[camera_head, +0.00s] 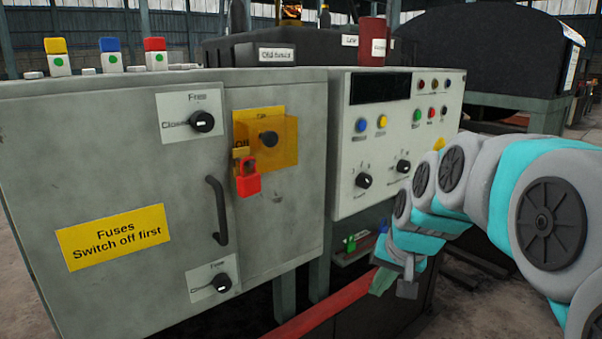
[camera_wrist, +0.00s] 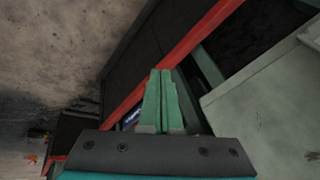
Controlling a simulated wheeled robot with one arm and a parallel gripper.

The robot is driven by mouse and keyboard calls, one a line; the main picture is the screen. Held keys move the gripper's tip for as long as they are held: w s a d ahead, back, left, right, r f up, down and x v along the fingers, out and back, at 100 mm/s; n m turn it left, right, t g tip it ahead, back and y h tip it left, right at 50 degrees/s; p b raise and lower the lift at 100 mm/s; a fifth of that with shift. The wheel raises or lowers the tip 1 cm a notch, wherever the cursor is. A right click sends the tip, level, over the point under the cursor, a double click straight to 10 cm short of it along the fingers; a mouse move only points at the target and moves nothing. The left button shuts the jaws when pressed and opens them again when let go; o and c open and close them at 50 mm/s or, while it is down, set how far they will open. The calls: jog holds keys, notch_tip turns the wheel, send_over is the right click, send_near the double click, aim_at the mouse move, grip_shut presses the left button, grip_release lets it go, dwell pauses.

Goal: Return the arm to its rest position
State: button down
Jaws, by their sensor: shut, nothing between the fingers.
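My gripper (camera_head: 381,284) hangs at the end of my arm in the lower right of the head view, in front of the red rail and below the control panel. Its green fingers point down. In the wrist view the two fingers (camera_wrist: 160,76) lie side by side, shut, with nothing between them. My arm is bent and comes in from the right edge. The gripper is apart from the grey cabinet (camera_head: 100,190).
The cabinet has a black door handle (camera_head: 217,210), two latch knobs and a yellow switch plate with a red padlock (camera_head: 248,178). A control panel (camera_head: 390,135) stands right of it. A red rail (camera_head: 315,315) runs below. Concrete floor (camera_head: 480,295) shows at lower right.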

jog(key=s+f+n+g+h, duration=0.1)
jog(key=s+f+g, duration=0.2)
jog(key=s, duration=1.1)
jog(key=s+f+n+g, duration=0.2)
jog(key=s+f, duration=0.5)
jog(key=s, duration=0.7)
jog(key=shift+s+f+n+g+h, duration=0.3)
jog(key=shift+f+g+h, duration=0.1)
jog(key=shift+g, duration=0.1)
jog(key=shift+d, duration=0.1)
